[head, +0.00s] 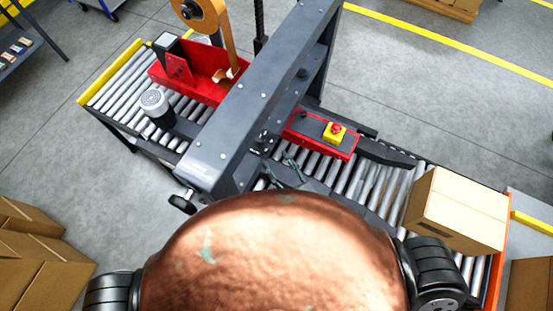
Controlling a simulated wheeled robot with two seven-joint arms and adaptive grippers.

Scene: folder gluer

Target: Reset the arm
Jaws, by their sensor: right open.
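My right gripper (287,164) shows as a small dark shape in the middle of the head view. It is open, and I see nothing held in it. It appears over the rollers, just right of the grey machine frame (262,92); its height above them is unclear. Part of it is hard to separate from the dark machine parts. My left gripper is not in view.
A roller conveyor (376,185) runs under the frame and carries a closed carton (457,210) at right. A red panel (318,136) bears a yellow box with a red button (335,132). A tape roll (200,12) stands top left. Cartons (35,255) lie lower left.

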